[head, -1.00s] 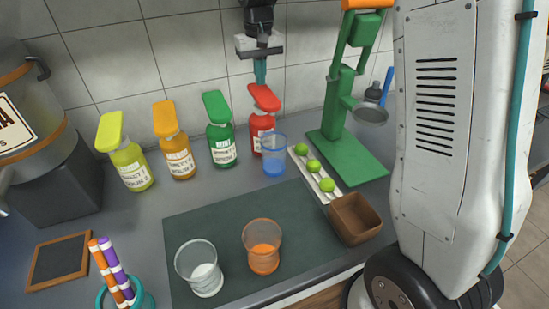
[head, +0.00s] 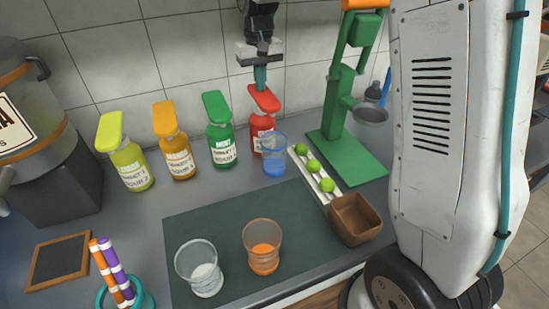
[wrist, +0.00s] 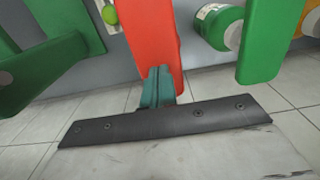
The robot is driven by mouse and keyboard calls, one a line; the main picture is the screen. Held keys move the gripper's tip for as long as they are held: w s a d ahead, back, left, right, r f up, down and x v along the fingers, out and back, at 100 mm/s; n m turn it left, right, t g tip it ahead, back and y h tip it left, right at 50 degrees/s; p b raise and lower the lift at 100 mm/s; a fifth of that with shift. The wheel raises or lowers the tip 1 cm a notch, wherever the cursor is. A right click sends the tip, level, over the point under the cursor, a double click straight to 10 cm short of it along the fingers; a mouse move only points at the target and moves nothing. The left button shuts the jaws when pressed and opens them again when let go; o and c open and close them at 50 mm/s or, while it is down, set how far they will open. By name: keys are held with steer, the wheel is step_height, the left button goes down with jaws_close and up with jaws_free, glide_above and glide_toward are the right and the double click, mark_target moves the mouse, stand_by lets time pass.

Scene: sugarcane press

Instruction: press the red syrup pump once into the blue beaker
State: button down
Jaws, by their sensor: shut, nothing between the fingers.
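The red syrup pump (head: 262,124) stands at the back of the counter, a red bottle with a flat red head. Its head (wrist: 150,42) fills the middle of the wrist view. My gripper (head: 261,86) is shut and empty, pointing down with its teal fingertips at the back part of the red head. They appear to touch it or hover just above; I cannot tell which. In the wrist view the fingertips (wrist: 158,84) overlap the head. The blue beaker (head: 274,160) stands in front of the red bottle, below the head's front end, with blue in its lower part.
Green (head: 220,130), orange (head: 173,140) and yellow (head: 124,152) pump bottles stand to the left. A green press (head: 340,125) stands to the right. A white rack with limes (head: 313,167) and a brown bowl (head: 355,218) are nearby. Clear (head: 200,266) and orange (head: 262,245) beakers stand on the dark mat.

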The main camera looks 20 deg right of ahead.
steer(key=shift+f, duration=1.3)
steer(key=shift+r, duration=2.2)
steer(key=shift+r, duration=0.1)
step_height(320, 180, up, 6)
steer(key=shift+f, duration=0.1)
